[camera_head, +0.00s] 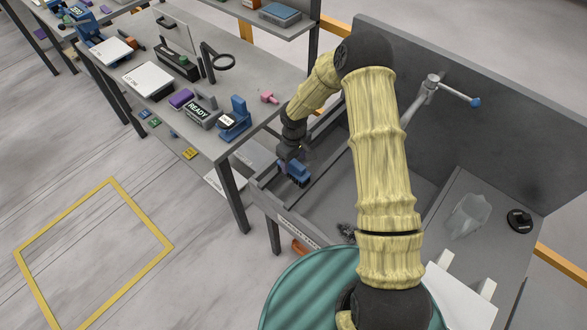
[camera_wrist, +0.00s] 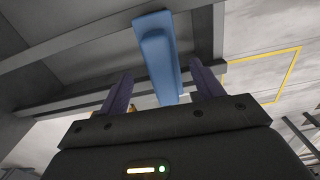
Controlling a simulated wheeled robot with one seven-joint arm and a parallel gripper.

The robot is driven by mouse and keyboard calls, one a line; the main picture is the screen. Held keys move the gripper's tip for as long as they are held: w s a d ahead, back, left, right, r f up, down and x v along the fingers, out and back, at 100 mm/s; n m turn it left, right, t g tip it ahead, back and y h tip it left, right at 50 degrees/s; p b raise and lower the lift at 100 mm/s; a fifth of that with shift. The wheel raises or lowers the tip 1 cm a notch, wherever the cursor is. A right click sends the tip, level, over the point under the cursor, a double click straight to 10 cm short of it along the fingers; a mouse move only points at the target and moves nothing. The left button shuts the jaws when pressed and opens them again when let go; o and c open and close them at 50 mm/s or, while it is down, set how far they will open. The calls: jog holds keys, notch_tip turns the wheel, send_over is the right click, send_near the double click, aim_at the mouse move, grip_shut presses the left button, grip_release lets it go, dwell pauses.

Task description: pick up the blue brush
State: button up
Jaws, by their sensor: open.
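The blue brush (camera_wrist: 156,58) shows in the wrist view as a long blue block. It lies ahead of my gripper (camera_wrist: 163,88), with its near end between the two dark fingers. The fingers are spread, with a visible gap on each side of the blue part. In the head view a blue shape (camera_head: 296,173), likely the same brush, shows right below my gripper (camera_head: 291,158), at the left end of the grey trough (camera_head: 330,215). The gripper points down there, and the fingertips are too small to make out. I cannot tell what the brush rests on.
The trough's front rim (camera_head: 285,218) lies close to my gripper. A grey table (camera_head: 215,120) with several small items stands at the left.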

aim_at(293, 168)
jog(key=shift+s+a+f+p, duration=0.15)
jog(key=shift+f+p, duration=0.9)
jog(key=shift+f, duration=1.2)
jog(key=shift+c, duration=0.5)
jog(key=c, duration=1)
